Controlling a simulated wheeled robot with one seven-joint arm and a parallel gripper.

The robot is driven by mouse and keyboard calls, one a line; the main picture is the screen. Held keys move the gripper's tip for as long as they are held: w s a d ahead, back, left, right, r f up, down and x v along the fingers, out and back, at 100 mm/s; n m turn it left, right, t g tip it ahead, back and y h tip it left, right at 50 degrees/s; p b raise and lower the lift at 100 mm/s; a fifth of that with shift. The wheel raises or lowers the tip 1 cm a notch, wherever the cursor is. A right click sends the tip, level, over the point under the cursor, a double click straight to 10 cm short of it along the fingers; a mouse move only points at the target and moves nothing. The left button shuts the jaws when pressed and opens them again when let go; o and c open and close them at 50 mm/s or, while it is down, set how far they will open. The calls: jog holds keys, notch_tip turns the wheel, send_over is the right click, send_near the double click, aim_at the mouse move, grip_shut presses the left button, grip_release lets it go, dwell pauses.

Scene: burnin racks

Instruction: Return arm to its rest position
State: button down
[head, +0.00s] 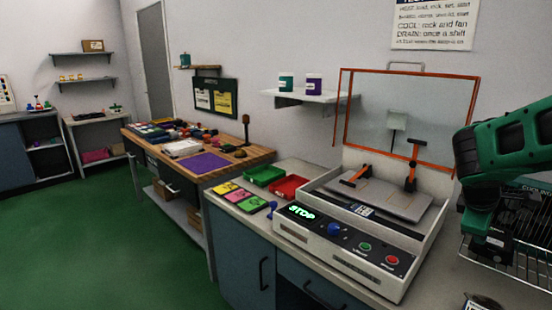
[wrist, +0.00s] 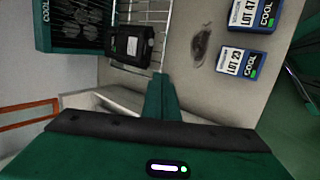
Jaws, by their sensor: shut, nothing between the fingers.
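My arm, green and black, reaches down at the right of the head view. My gripper (head: 487,250) hangs right of the burn-in machine (head: 345,238), beside the wire rack (head: 530,262). In the wrist view my gripper (wrist: 161,82) is shut, its green fingers together with nothing between them. A black module (wrist: 130,45) lies on the wire rack (wrist: 150,15) just beyond the fingertips, and I cannot tell how far apart they are.
The machine's orange-framed lid (head: 410,110) stands open and its display reads STOP. Blue LOT boxes (wrist: 243,62) marked COOL lie on the counter beside the rack. A fan unit (wrist: 75,25) stands beyond. Red (head: 288,188) and green (head: 263,175) trays lie left of the machine. Green floor at left is clear.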

jog(key=s+a+f+m+g+y, duration=0.1)
jog(key=s+a+m+y, duration=0.1)
jog(key=s+m, duration=0.3)
jog(key=s+a+f+m+g+y, duration=0.1)
jog(key=s+a+m, duration=0.3)
jog(key=s, duration=0.7)
jog(key=s+a+f+m+g+y, duration=0.1)
jog(key=s+a+m+y, duration=0.2)
jog(key=s+m, duration=0.3)
jog(key=s+a, duration=0.1)
jog(key=s, duration=0.2)
